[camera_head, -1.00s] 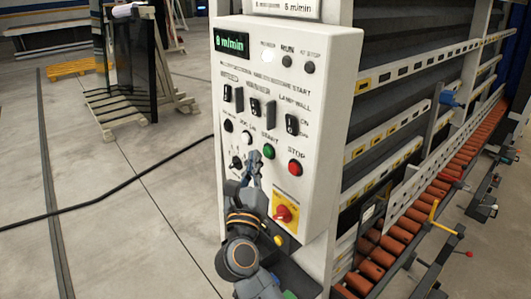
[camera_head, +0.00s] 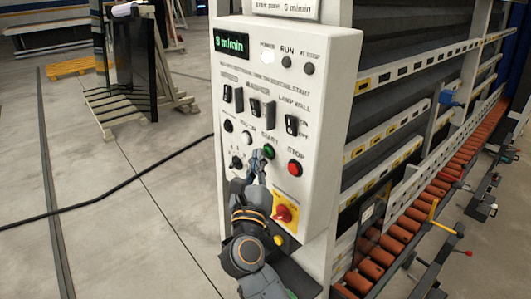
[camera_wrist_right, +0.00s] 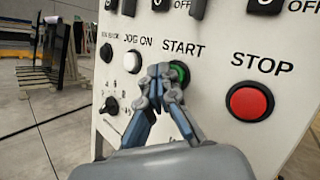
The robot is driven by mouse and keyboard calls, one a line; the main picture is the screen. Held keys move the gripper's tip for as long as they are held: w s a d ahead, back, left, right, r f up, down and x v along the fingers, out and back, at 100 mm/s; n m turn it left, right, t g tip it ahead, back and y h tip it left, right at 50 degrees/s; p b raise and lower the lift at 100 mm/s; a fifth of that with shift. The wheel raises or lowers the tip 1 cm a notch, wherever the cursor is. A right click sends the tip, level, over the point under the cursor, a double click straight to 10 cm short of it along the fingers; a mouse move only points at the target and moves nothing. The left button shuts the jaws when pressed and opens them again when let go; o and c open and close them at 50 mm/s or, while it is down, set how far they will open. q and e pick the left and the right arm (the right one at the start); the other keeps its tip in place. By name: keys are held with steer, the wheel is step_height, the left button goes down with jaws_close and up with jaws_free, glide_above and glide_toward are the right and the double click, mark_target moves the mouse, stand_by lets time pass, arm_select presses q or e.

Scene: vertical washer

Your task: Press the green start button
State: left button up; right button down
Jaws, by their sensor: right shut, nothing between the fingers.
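The green start button (camera_head: 268,152) is on the white control panel (camera_head: 325,110), under the START label. My right gripper (camera_head: 260,152) is shut and empty, with its fingertips just left of the button in the head view. In the right wrist view, the green button (camera_wrist_right: 179,73) is partly hidden behind the fingertips of my right gripper (camera_wrist_right: 160,72). I cannot tell whether the fingertips touch it. My left gripper is not in view.
The red stop button (camera_head: 295,168) is right of the green one. A white button (camera_head: 247,138) is to its left. A red rotary switch (camera_head: 284,213) on a yellow plate is below. Black switches (camera_head: 291,124) are above. A roller conveyor (camera_head: 400,232) runs to the right.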

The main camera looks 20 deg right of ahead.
steer(key=shift+w+d, duration=0.1)
steer(key=shift+d, duration=0.25)
stand_by(0.3)
steer(key=shift+a, duration=0.1)
steer(key=shift+s+a, duration=0.3)
steer(key=shift+a, duration=0.5)
